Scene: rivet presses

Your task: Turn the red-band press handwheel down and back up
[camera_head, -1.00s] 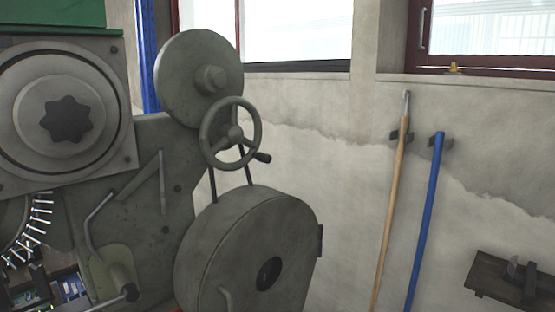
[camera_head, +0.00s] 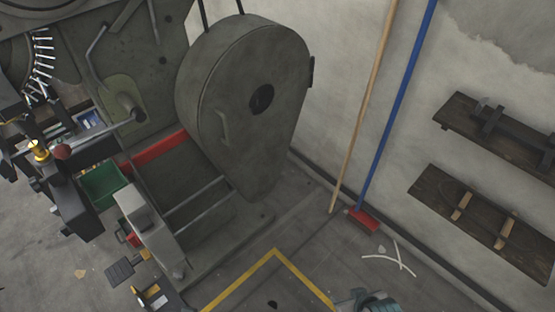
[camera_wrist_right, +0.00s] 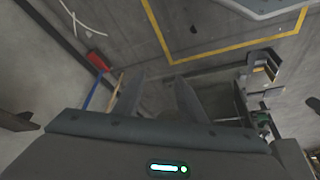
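The grey-green press (camera_head: 245,105) fills the left and middle of the head view, with its large belt cover and a red band (camera_head: 160,148) low on its frame. The spoked handwheel is out of the head view now, above the top edge. A crank lever with a dark red knob (camera_head: 62,152) sticks out at the left. My left gripper is not in view.
A red-headed broom (camera_head: 363,219) with a blue handle and a wooden pole (camera_head: 363,100) lean on the wall. Dark shelves (camera_head: 478,200) hang at the right. A green bin (camera_head: 103,185) sits by the press. Yellow-lined floor (camera_head: 275,252) is mostly clear.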

